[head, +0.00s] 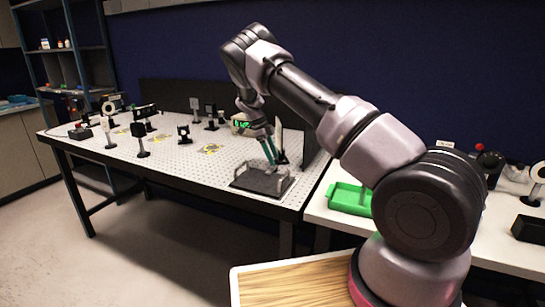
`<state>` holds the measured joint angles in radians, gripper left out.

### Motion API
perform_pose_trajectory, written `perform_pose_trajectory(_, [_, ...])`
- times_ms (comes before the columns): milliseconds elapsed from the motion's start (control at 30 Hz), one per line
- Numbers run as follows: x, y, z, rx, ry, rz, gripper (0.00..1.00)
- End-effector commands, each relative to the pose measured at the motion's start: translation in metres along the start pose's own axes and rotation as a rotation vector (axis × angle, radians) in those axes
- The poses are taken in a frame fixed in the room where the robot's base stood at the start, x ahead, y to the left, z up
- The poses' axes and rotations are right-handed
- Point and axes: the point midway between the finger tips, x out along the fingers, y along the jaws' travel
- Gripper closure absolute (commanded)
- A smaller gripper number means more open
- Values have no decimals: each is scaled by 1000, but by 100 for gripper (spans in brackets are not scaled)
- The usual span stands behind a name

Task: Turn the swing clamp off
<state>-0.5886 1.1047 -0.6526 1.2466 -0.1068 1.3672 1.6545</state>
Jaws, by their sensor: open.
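My gripper (270,152) is open, with its teal fingers pointing down over a dark base plate (262,189) near the right front corner of the perforated table. Grey metal bar-like parts stand on this plate at its left and right sides. One of them may be the swing clamp, but the parts are too small to tell apart or to read their position. The fingertips are close to the back part of the plate. I cannot tell whether they touch anything.
The white perforated table (190,165) carries several posts and mounts at its left and back. A dark upright panel (317,150) stands right of the plate. A green tray (349,198) lies on the right-hand counter. Open floor lies in front of the table.

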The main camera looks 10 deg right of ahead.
Motion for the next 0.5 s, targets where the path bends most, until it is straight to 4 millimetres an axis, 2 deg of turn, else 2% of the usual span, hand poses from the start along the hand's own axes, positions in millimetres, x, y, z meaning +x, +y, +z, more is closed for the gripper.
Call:
perform_pose_trajectory(267, [2, 0, 0, 0, 0, 0, 31])
perform_pose_trajectory(300, [2, 0, 0, 0, 0, 0, 38])
perform_pose_trajectory(367, [2, 0, 0, 0, 0, 0, 61])
perform_pose_trajectory(400, [2, 0, 0, 0, 0, 0, 77])
perform_pose_trajectory(467, [2, 0, 0, 0, 0, 0, 100])
perform_pose_trajectory(500, [2, 0, 0, 0, 0, 0, 100])
